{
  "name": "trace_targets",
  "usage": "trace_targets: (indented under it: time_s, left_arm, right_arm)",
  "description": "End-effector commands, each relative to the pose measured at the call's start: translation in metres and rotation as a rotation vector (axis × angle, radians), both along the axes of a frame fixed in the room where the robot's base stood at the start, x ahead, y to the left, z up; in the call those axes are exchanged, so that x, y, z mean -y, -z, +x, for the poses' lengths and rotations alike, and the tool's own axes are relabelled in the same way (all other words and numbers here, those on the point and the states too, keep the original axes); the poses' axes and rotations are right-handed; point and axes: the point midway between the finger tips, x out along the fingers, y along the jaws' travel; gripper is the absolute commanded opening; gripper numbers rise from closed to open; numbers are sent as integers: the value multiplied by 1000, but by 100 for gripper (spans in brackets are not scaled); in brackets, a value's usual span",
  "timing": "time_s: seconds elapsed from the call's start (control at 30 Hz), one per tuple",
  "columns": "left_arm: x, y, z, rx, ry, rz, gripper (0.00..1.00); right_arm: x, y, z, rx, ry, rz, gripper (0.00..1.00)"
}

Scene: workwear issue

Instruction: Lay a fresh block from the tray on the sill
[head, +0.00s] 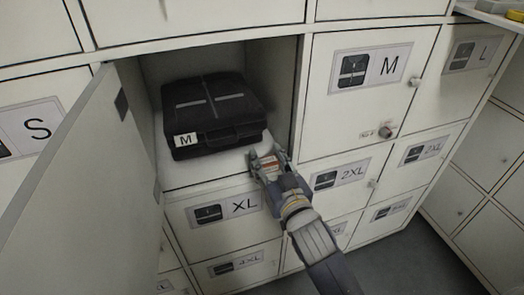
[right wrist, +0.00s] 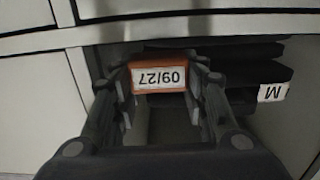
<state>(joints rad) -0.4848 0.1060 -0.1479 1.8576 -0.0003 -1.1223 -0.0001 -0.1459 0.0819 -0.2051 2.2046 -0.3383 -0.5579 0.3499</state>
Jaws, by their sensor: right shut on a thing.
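My right gripper (head: 266,160) is shut on an orange block with a white label reading 09/27, upside down in the right wrist view (right wrist: 160,77). The block (head: 269,165) is at the front right of an open locker compartment, by its pale sill (head: 205,180). I cannot tell whether the block touches the sill. A black case (head: 212,105) with a white M label lies inside on the compartment floor, behind and left of the gripper; it also shows in the right wrist view (right wrist: 262,68). My left gripper is out of view.
The compartment's door (head: 85,185) stands open to the left. Shut lockers with size labels surround it, including the M door (head: 365,95) with a knob. At the top right corner a pale ledge (head: 490,14) carries a yellow thing (head: 514,17), cut off by the edge.

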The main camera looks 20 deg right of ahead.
Motion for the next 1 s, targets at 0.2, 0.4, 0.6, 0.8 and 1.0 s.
trace_targets:
  time_s: [0.2,0.4,0.6,0.8,1.0]
  left_arm:
    - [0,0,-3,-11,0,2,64]
    - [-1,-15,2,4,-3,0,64]
    - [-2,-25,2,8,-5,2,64]
    - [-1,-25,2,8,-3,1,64]
    - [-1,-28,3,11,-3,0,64]
  right_arm:
    - [-1,-1,22,2,0,-2,24]
    - [-2,5,46,-2,0,-2,24]
    - [-1,7,45,-1,0,-1,24]
    - [-2,7,44,-1,0,-1,24]
    - [-2,9,44,-1,0,-1,60]
